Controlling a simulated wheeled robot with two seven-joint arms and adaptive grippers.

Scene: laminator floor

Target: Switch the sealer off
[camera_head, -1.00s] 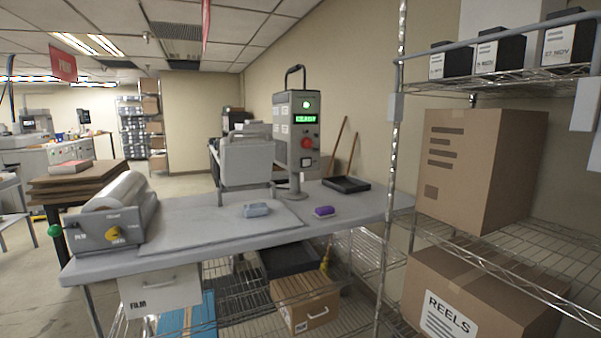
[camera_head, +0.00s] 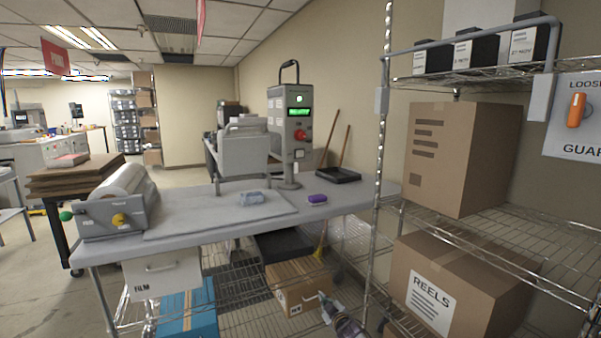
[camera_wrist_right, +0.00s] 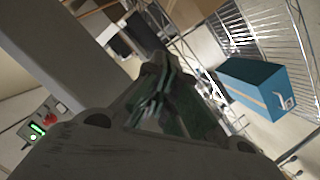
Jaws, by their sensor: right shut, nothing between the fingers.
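The sealer's grey control column (camera_head: 278,128) stands at the back of the bench. The display's text is too small to read surely. The panel also shows tilted at the left of the right wrist view (camera_wrist_right: 40,128). My right gripper (camera_head: 323,299) is low in front of the bench, below the tabletop and well apart from the panel, shut and empty. My left gripper is out of view.
A wire rack post (camera_head: 379,170) and a large carton (camera_head: 455,160) stand on the right. Cartons sit under the bench.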

